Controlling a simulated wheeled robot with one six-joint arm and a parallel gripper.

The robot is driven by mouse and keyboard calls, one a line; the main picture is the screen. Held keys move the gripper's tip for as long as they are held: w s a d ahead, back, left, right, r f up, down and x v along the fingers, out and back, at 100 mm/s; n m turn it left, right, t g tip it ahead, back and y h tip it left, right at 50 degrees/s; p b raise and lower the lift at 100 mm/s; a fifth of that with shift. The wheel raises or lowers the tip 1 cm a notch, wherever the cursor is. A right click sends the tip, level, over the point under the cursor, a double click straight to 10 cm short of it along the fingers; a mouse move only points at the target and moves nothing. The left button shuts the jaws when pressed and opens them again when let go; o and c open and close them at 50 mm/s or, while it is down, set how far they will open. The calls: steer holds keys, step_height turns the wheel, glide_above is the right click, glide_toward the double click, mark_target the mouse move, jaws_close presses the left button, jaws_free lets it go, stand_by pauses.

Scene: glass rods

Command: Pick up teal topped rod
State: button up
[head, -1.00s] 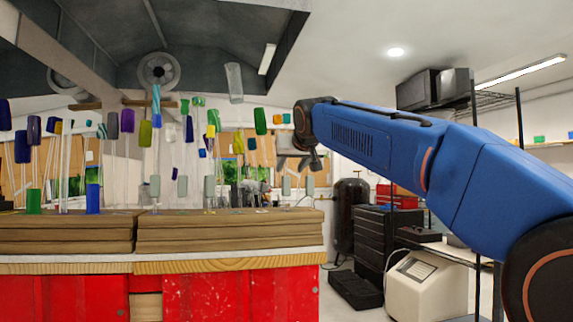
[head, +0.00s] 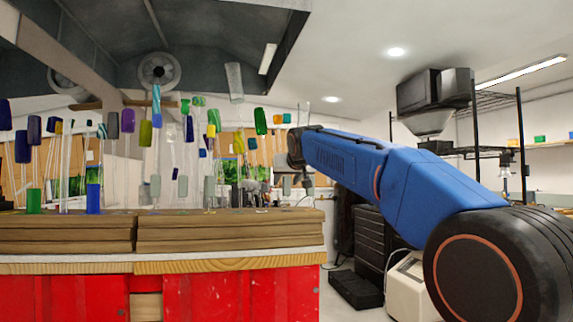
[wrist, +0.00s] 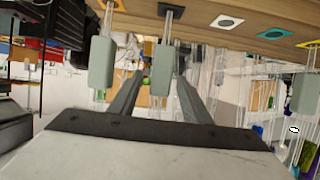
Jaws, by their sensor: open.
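In the head view my gripper (head: 290,166) is at the right end of the rod stand, small and partly hidden by my arm. I cannot tell which top there is the teal one.
Another grey-green top (wrist: 102,62) stands left of the fingers in the wrist view. Many rods with coloured tops crowd the layered wooden stand (head: 230,232) on the red cabinet (head: 230,295). Dark drawers (head: 370,240) stand to its right.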

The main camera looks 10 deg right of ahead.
jaws_close()
